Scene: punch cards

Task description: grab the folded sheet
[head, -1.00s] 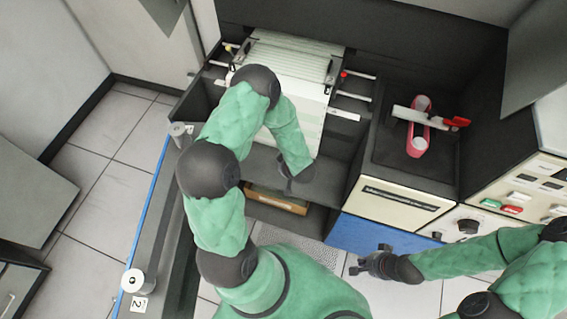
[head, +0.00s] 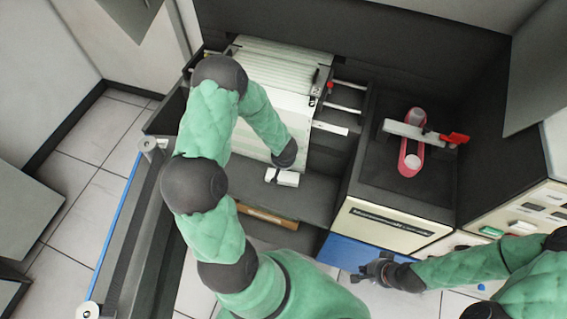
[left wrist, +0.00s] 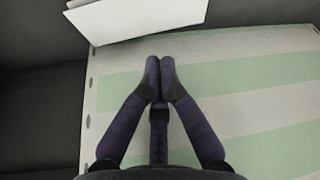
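The striped green-and-white paper (head: 288,108) runs down from the printer. It also fills much of the left wrist view (left wrist: 250,85). A white folded-looking piece (head: 283,178) shows just below my left wrist, and a plain white sheet (left wrist: 140,16) is at the top of the left wrist view. My left gripper (left wrist: 160,76) is over the striped paper, its fingertips together just short of the white sheet; I see nothing between them. In the head view its fingers are hidden. My right gripper (head: 368,271) is apart from the paper, low in front of the cabinet, with fingers apart.
A pink-red looped part with a grey bar and red end (head: 411,150) lies on the dark cabinet top at right. A control panel (head: 515,220) with buttons is at far right. A brown box (head: 267,218) sits on a lower shelf.

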